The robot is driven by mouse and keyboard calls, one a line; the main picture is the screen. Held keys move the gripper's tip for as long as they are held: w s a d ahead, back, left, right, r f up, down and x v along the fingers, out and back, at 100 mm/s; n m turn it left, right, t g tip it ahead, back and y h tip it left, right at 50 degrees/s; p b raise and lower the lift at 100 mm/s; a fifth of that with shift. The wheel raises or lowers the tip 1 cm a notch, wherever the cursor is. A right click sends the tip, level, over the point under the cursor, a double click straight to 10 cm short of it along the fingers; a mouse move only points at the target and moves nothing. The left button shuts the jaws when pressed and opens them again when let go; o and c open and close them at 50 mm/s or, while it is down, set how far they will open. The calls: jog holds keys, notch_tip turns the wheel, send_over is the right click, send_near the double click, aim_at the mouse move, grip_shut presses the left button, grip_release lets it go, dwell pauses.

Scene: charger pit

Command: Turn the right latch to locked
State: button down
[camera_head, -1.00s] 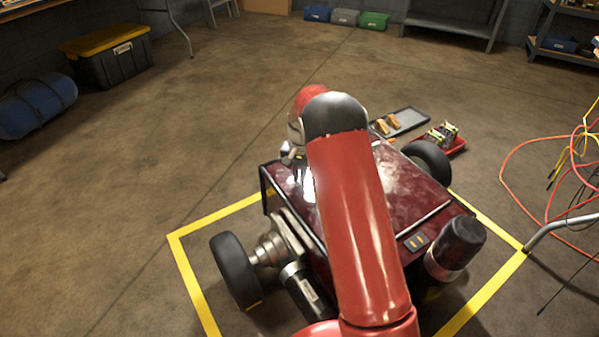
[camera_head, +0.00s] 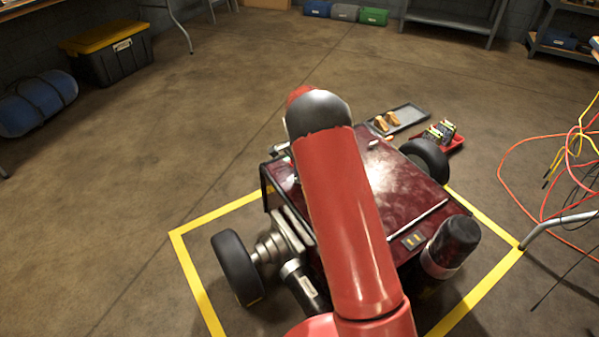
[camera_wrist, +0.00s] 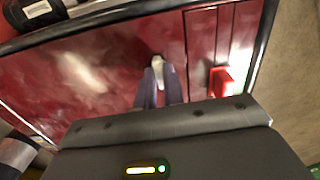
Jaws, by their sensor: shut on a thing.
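My gripper (camera_wrist: 158,82) is in the wrist view, its two fingers close together over the dark red lid of the cart. It is shut on a small pale latch handle (camera_wrist: 158,66), which shows between and just past the fingertips. I cannot tell from this view alone whether the latch is turned to locked. A bright red block (camera_wrist: 221,81) sits on the lid to the right of the fingers, apart from them. In the head view my red arm covers the gripper and the latch it holds; part of the lid (camera_head: 395,175) shows to its right.
The cart stands inside a yellow floor outline (camera_head: 203,290). Its wheel (camera_head: 238,268) sticks out at the left. A grey tray (camera_head: 405,117) and a red tray (camera_head: 455,146) lie behind it. Loose cables (camera_head: 560,160) hang at the right.

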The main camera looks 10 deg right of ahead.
jog(key=shift+m, duration=0.3)
jog(key=c, duration=1.5)
grip_release()
notch_tip(320, 180, up, 7)
jog(key=shift+d+f+p, duration=0.1)
jog(key=shift+d+p, duration=0.05)
jog(key=shift+p, duration=0.15)
jog(key=shift+r, duration=0.5)
